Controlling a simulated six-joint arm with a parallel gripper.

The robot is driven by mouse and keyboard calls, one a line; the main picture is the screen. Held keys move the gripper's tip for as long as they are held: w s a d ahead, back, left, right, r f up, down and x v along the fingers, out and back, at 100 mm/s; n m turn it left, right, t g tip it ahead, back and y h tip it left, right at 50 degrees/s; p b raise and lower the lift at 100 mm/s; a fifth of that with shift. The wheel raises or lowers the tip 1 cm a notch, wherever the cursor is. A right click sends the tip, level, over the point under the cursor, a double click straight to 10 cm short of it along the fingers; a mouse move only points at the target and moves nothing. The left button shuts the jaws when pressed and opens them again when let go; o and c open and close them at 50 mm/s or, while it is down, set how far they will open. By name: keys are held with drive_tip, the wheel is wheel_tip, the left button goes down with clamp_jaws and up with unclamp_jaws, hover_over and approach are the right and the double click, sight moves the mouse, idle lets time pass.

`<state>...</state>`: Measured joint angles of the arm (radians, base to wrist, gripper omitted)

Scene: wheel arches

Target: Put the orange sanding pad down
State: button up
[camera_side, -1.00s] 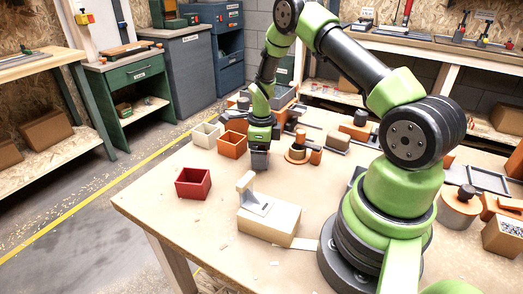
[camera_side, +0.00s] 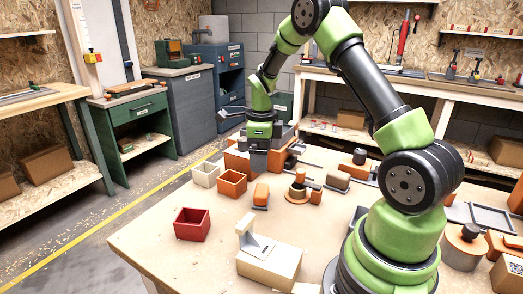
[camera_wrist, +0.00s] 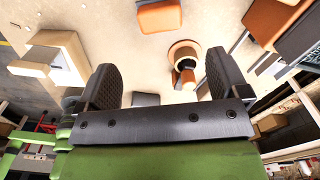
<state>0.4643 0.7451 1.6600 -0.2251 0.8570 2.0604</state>
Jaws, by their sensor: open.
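The orange sanding pad (camera_side: 261,192) stands on the tabletop, orange above a thin dark base, to the right of the orange open box. It appears to be the orange block with a dark edge at the top of the wrist view (camera_wrist: 160,15). My gripper (camera_side: 258,165) is raised above and behind the pad, apart from it. The fingertips are hard to make out in the side view.
Open boxes stand left of the pad: orange (camera_side: 232,183), cream (camera_side: 205,174) and red (camera_side: 192,225). A round orange-based tool (camera_side: 298,188) stands close to its right. A pale wooden block (camera_side: 268,262) is in front. Bare tabletop lies between the red box and pad.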

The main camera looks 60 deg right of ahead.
drive_tip(key=s+a+r+n+t, duration=0.45)
drive_tip(key=a+r+n, duration=0.75)
drive_tip(key=r, duration=0.4)
drive_tip(key=s+a+r+n+t+y, duration=0.2)
drive_tip(key=s+a+n, duration=0.4)
drive_tip(key=s+n, duration=0.6)
drive_tip(key=n, duration=0.3)
drive_tip(key=shift+a+r+t, duration=0.15)
drive_tip(key=shift+r+t, duration=0.2)
drive_tip(key=shift+r, duration=0.05)
